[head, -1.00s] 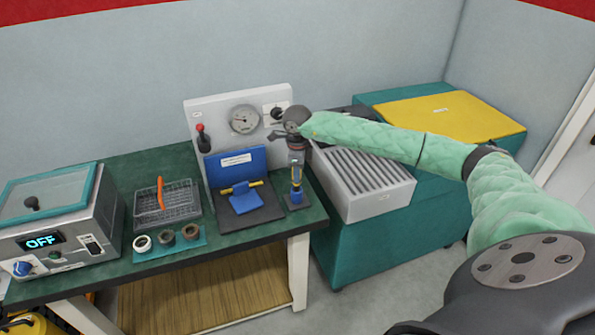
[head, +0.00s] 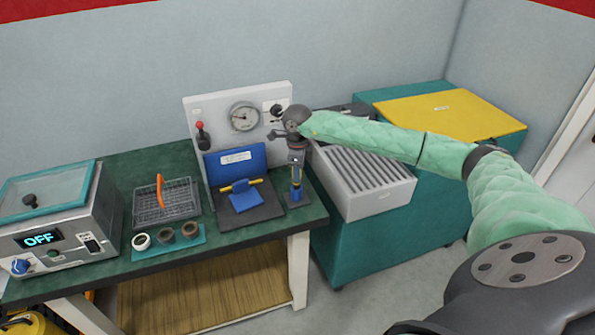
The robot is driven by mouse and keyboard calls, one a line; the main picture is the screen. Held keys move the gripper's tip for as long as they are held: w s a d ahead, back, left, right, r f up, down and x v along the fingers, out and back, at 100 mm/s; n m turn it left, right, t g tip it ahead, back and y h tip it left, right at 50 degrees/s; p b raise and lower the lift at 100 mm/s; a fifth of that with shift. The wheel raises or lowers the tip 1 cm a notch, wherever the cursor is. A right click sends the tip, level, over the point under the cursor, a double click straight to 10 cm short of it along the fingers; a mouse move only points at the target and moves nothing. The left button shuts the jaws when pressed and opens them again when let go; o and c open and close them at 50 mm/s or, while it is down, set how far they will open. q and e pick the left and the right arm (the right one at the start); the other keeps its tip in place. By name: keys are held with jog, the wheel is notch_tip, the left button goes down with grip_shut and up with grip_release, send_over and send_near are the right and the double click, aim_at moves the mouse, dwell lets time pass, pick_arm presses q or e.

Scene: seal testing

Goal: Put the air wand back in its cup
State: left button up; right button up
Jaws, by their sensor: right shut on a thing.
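The air wand (head: 296,174), slim with blue and yellow parts, stands roughly upright at the right end of the green bench. My right gripper (head: 296,161) comes down over it from above and is shut on its upper part. The dark blue cup (head: 295,196) is at the wand's lower end, near the bench's right edge. The wand's lower end is small here, and I cannot tell whether it is inside the cup or just above it. My left gripper is not in view.
A blue fixture (head: 241,187) with a yellow-ended bar stands just left of the cup, before a white gauge panel (head: 222,105). A wire basket (head: 180,208), several rings on a teal mat (head: 202,243) and a box reading OFF (head: 60,255) lie further left. A slatted grey unit (head: 385,203) is at right.

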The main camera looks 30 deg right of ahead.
jog(key=shift+f, duration=0.25)
dwell(0.3)
jog(key=o, duration=1.1)
jog(key=shift+r, duration=0.1)
jog(key=shift+r+p, duration=1)
jog(key=shift+r, duration=4.2)
